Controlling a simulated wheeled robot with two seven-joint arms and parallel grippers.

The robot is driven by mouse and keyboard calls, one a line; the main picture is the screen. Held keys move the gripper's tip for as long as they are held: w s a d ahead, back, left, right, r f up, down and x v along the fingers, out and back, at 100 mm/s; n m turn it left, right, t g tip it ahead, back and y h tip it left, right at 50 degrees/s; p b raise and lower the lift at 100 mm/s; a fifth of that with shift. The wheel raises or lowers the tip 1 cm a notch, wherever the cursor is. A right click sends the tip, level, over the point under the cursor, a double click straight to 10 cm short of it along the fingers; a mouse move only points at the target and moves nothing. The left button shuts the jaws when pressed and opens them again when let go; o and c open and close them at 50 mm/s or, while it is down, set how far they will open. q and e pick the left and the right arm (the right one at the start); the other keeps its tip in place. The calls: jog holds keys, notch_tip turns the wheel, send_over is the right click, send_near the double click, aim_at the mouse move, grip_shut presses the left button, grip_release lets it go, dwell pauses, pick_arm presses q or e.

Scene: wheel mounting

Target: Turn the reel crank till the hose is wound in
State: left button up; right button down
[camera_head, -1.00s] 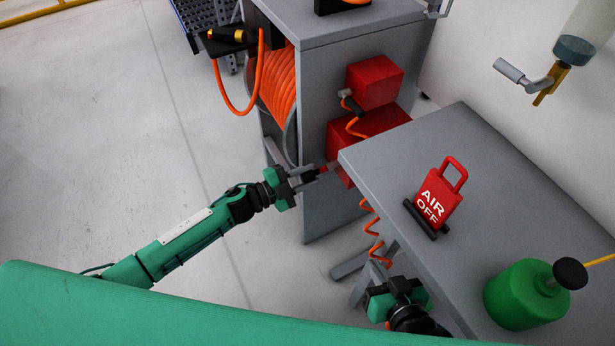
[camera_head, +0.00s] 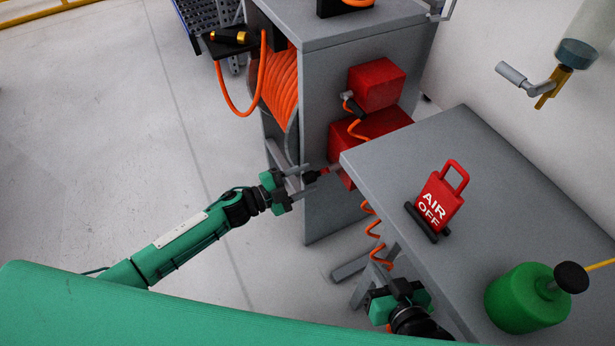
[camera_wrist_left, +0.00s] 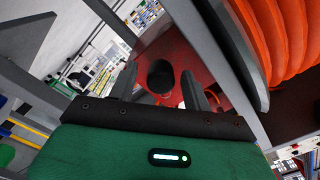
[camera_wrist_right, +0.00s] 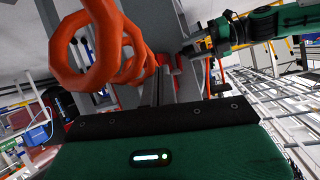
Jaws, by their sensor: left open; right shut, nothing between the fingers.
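The orange hose (camera_head: 281,82) lies in many turns on the reel in the grey cabinet. A loose loop (camera_head: 232,103) of it hangs below a black bracket, beside a black and gold nozzle (camera_head: 230,37). The crank's black knob (camera_head: 311,177) sits on a red part low at the cabinet. My left gripper (camera_head: 299,181) is open, just left of the knob. In the left wrist view the knob (camera_wrist_left: 160,75) shows between the spread fingers, with gaps on both sides. My right gripper (camera_head: 394,284) is shut and empty below the table edge; its closed fingers (camera_wrist_right: 160,80) show in the right wrist view.
A grey table (camera_head: 440,150) carries a red AIR OFF tag (camera_head: 439,198) and a green canister (camera_head: 527,298). Red boxes (camera_head: 376,82) are on the cabinet side. An orange coiled hose (camera_head: 373,230) hangs near my right gripper. The floor at left is clear.

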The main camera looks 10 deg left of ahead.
pick_arm(q)
jog(key=v, duration=1.2)
jog(key=shift+a+p, duration=0.2)
jog(key=shift+p, duration=0.25)
pick_arm(e)
jog(key=shift+s+d+g+h, duration=0.15)
jog(key=shift+d+g+h, duration=0.35)
jog(key=shift+d, duration=0.45)
pick_arm(q)
jog(key=shift+s, duration=0.1)
jog(key=shift+c, duration=0.2)
